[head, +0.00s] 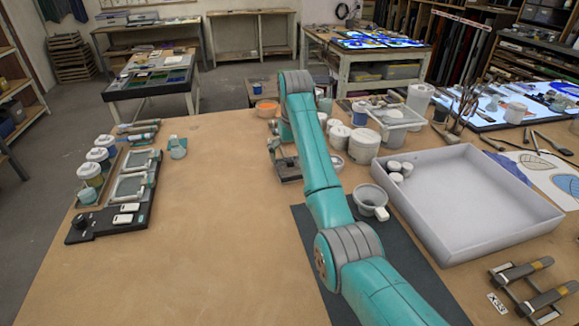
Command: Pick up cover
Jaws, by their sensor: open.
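My gripper (273,148) is partly hidden behind my teal arm, above the far middle of the wooden table (220,220). It is open, with its fingers close to a dark block-like holder (289,171); I cannot tell whether they touch. No single thing is clearly the cover. Small white round pieces (394,166) sit in the far left corner of a large white tray (480,205). White-topped jars (98,155) stand at the left, and white round containers (362,146) stand right of my arm.
A grey handled cup (371,199) stands between my arm and the tray, by a dark mat (310,235). An orange-filled bowl (267,109) is behind the gripper. A dark device (110,222) lies at the left. Clamp-like tools (530,285) lie front right. The table's left-middle is clear.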

